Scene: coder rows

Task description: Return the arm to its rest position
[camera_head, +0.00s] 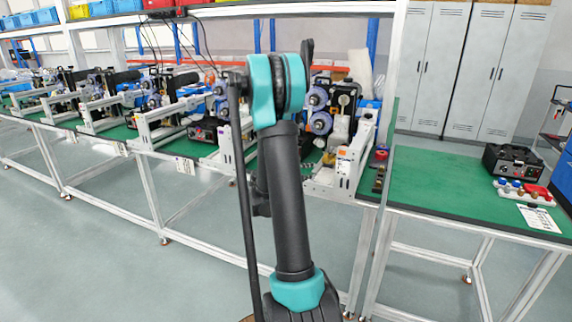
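My arm (288,200) rises from the bottom middle of the head view, with dark links and teal joints. Its lower link leans slightly left up to a teal joint (276,88) at the top middle. A thin dark rod or cable runs along its left side. The part of the arm beyond the upper joint is mostly hidden behind it. I cannot make out my gripper or its fingers, and I see nothing held.
A row of workbenches (70,124) with green tops and several machines runs behind the arm. At right, a green table (430,185) holds a black device (512,160) and a small tray of coloured parts (524,192). Grey lockers (455,70) stand behind. The floor (90,255) at left is clear.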

